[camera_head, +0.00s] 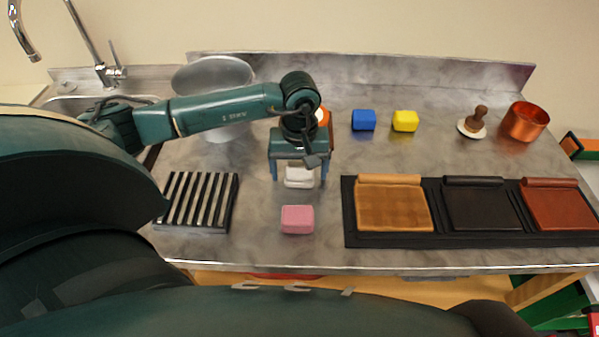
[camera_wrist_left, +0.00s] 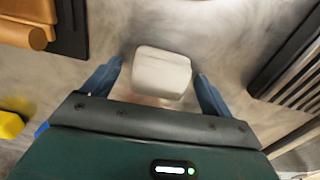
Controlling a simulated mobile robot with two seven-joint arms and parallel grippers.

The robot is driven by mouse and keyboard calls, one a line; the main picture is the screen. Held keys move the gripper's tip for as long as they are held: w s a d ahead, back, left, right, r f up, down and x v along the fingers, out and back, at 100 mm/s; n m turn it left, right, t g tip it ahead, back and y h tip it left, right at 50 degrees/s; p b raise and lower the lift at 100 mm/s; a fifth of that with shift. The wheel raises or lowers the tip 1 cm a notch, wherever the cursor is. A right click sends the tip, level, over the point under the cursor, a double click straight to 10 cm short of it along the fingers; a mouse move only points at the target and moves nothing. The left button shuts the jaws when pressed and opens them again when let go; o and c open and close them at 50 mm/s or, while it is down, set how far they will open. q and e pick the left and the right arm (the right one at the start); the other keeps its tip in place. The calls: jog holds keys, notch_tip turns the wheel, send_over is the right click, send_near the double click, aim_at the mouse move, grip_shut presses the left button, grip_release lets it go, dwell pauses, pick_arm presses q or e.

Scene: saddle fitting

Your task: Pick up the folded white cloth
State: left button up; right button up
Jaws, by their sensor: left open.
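The folded white cloth (camera_head: 299,176) lies on the metal counter, behind the pink block. My left gripper (camera_head: 297,180) is over it, pointing down, with its fingers apart. In the left wrist view the white cloth (camera_wrist_left: 161,73) shows between the two blue fingertips of the left gripper (camera_wrist_left: 158,72), with a gap on each side. The gripper body hides part of the cloth. I cannot tell how high the fingertips are above the counter. My right gripper is in neither view.
A pink block (camera_head: 297,219) sits in front of the cloth. A slatted black rack (camera_head: 199,200) is at left, and a black tray (camera_head: 350,226) with leather pieces at right. Blue (camera_head: 363,120) and yellow (camera_head: 405,121) blocks stand behind. A metal bowl (camera_head: 207,75) is back left.

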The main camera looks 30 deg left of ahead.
aim_at(300, 168)
pick_arm(q)
jog(key=shift+c, duration=0.2)
jog(key=c, duration=1)
jog(key=shift+r, duration=0.15)
notch_tip(300, 168, up, 10)
jog(key=shift+f+b, duration=0.1)
jog(key=shift+b, duration=0.55)
jog(key=o, duration=0.3)
jog(key=shift+c, duration=1.2)
